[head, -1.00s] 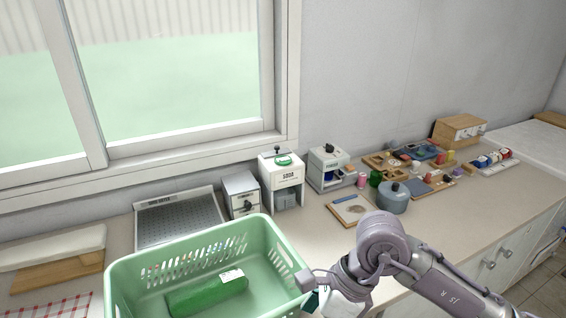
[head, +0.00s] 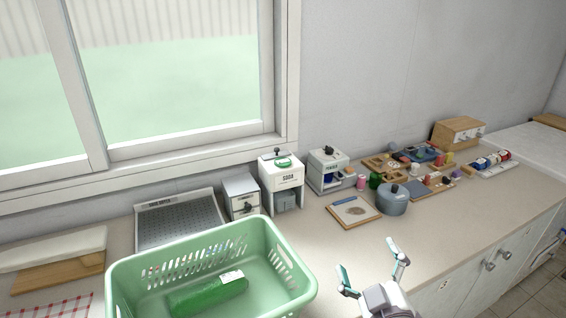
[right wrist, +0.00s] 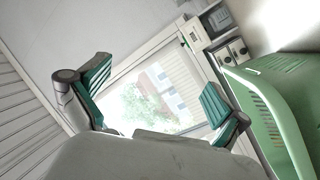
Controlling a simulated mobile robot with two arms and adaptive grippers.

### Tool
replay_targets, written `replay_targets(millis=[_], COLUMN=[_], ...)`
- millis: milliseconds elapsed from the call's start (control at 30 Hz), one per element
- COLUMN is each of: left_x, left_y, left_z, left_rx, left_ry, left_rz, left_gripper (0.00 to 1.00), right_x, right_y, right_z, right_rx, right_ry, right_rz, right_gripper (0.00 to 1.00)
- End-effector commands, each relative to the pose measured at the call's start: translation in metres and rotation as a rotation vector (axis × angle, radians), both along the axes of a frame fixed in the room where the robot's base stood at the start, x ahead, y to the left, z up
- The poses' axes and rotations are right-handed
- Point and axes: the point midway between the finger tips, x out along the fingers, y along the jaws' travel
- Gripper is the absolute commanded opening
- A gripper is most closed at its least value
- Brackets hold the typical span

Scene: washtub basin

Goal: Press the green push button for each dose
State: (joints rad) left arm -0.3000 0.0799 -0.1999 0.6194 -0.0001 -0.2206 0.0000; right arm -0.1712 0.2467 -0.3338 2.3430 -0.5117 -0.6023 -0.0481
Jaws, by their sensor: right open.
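I cannot tell for sure whether this green part is the push button. A grey container sits in the dispenser's lower opening. My right gripper (head: 369,267) is open and empty in the head view, in front of the counter's right half and apart from the dispenser. Its teal-padded fingers also show spread in the right wrist view (right wrist: 155,92). My left gripper is out of view.
A green basket (head: 128,268) holding a green packet (head: 205,292) stands front left of the dispenser. Bare counter lies between basket and clipboard.

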Motion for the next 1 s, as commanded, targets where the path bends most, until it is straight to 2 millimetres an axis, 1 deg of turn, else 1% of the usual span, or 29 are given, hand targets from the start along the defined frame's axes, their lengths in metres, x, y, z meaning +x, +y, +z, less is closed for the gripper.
replay_targets(millis=[33,100,167,200,267,333,367,400,467,500,567,600,667,700,733,767,800,867,900,967,1000], left_x=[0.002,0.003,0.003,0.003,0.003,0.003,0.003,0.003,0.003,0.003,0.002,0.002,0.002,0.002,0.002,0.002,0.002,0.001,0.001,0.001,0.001], left_y=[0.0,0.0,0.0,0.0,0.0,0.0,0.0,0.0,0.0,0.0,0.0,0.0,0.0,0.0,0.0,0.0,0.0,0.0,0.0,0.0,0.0], left_z=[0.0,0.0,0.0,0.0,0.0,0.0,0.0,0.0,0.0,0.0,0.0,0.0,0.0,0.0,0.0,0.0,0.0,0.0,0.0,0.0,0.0], left_rx=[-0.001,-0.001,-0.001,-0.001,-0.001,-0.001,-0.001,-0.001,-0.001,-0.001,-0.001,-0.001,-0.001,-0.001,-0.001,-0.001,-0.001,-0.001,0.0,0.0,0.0], left_ry=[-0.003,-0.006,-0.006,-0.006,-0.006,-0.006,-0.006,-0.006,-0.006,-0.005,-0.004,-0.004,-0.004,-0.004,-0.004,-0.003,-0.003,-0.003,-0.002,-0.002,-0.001], left_rz=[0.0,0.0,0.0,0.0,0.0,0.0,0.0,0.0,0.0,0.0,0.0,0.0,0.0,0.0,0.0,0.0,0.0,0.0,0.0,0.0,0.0], left_gripper=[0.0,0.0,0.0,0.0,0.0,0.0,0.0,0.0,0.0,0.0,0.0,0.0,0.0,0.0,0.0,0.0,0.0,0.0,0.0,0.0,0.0], right_x=[-0.007,-0.018,-0.029,-0.037,-0.049,-0.062,-0.065,-0.067,-0.066,-0.065,-0.065,-0.067,-0.072,-0.077,-0.081,-0.087,-0.097,-0.114,-0.128,-0.152,-0.169], right_y=[-0.011,-0.023,-0.031,-0.035,-0.04,-0.044,-0.044,-0.045,-0.044,-0.043,-0.043,-0.043,-0.043,-0.043,-0.043,-0.044,-0.045,-0.047,-0.048,-0.051,-0.053], right_z=[-0.026,-0.057,-0.081,-0.096,-0.117,-0.143,-0.156,-0.172,-0.198,-0.216,-0.245,-0.265,-0.298,-0.322,-0.34,-0.36,-0.385,-0.424,-0.449,-0.484,-0.506], right_rx=[0.045,0.095,0.131,0.154,0.181,0.206,0.21,0.213,0.21,0.207,0.202,0.201,0.2,0.199,0.2,0.201,0.205,0.209,0.215,0.221,0.227], right_ry=[0.108,0.243,0.347,0.414,0.506,0.603,0.639,0.676,0.715,0.738,0.776,0.803,0.85,0.883,0.907,0.935,0.972,1.03,1.067,1.123,1.161], right_rz=[-0.041,-0.089,-0.125,-0.146,-0.175,-0.201,-0.208,-0.215,-0.215,-0.214,-0.214,-0.214,-0.215,-0.217,-0.218,-0.22,-0.222,-0.23,-0.235,-0.246,-0.253], right_gripper=[1.0,1.0,1.0,1.0,1.0,1.0,1.0,1.0,1.0,1.0,1.0,1.0,1.0,1.0,1.0,1.0,1.0,1.0,1.0,1.0,1.0])
